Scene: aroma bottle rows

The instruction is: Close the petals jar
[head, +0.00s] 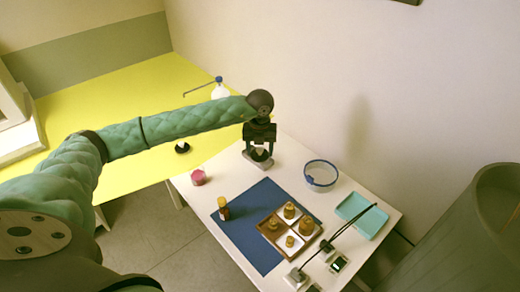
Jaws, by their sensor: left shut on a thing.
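A small pink-red jar (198,177), likely the petals jar, stands on the white table near its left corner. It is too small to tell whether a lid sits on it. My left gripper (259,156) points down above the back left part of the white table, to the right of the jar and apart from it. It is shut on a small pale thing, mostly hidden by the fingers, so I cannot tell what it is. My right gripper is not in view.
A blue mat (240,240) holds an amber bottle (223,208) and a brown sectioned tray (270,243) with several bottles. A blue-rimmed bowl (320,176) and a teal tray (362,216) stand right. A dark round thing (182,148) and white flask (219,92) are on the yellow table.

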